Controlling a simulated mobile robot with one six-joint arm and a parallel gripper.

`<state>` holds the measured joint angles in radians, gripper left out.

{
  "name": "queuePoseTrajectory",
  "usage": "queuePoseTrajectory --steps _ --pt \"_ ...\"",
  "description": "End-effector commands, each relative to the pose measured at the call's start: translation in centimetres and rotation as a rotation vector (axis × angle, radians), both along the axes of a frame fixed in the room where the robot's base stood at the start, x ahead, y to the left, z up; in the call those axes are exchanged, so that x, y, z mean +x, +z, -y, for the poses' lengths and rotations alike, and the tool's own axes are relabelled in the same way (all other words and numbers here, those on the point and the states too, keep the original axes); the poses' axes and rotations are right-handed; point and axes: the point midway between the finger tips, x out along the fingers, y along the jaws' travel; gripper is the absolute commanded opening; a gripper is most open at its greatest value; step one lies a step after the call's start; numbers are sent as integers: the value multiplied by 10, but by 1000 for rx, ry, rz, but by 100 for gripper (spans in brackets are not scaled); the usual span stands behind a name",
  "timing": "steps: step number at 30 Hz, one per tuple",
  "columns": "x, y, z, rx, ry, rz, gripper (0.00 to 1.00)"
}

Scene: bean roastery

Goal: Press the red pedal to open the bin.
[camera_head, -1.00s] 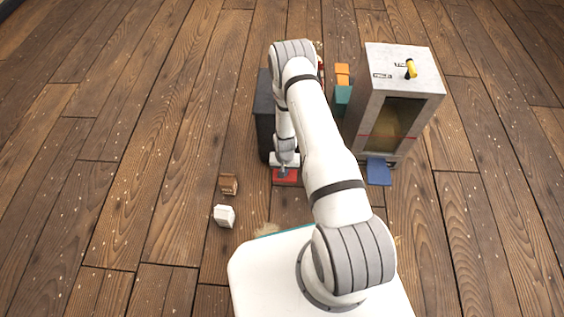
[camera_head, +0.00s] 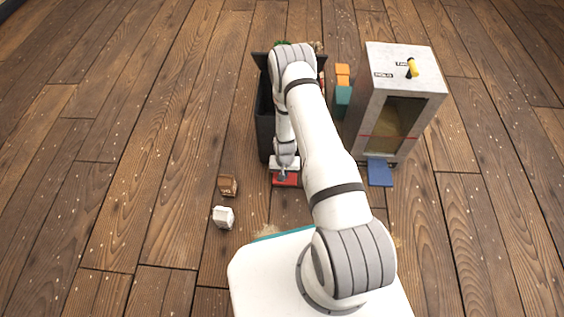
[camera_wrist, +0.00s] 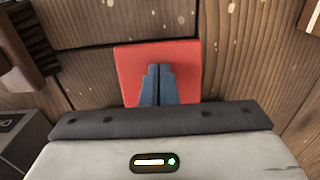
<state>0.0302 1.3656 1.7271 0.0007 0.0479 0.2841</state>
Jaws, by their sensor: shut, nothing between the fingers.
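The red pedal (camera_head: 287,181) lies low at the front of the dark bin (camera_head: 264,125), and it also fills the upper middle of the wrist view (camera_wrist: 187,68). My gripper (camera_head: 283,177) points down over the pedal with its blue-grey fingers together and empty. In the wrist view the fingertips (camera_wrist: 160,69) lie against the middle of the red surface and appear to touch it. The bin's lid (camera_head: 262,60) stands raised at the back, and the bin's dark inside shows at the left of my arm. My arm hides much of the bin.
A grey hopper (camera_head: 398,95) with a yellow lever (camera_head: 412,67) and a blue pedal (camera_head: 379,172) stands right of the bin. Orange and teal blocks (camera_head: 342,95) sit between them. A small brown crate (camera_head: 228,185) and white block (camera_head: 223,217) lie on the floor at left.

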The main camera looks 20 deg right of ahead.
Motion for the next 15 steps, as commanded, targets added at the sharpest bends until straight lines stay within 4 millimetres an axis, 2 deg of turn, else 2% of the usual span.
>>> queuePoseTrajectory --steps 5,15 --pt "-1 8 0 0 0 -3 0" --pt "0 50 0 0 0 0 0"
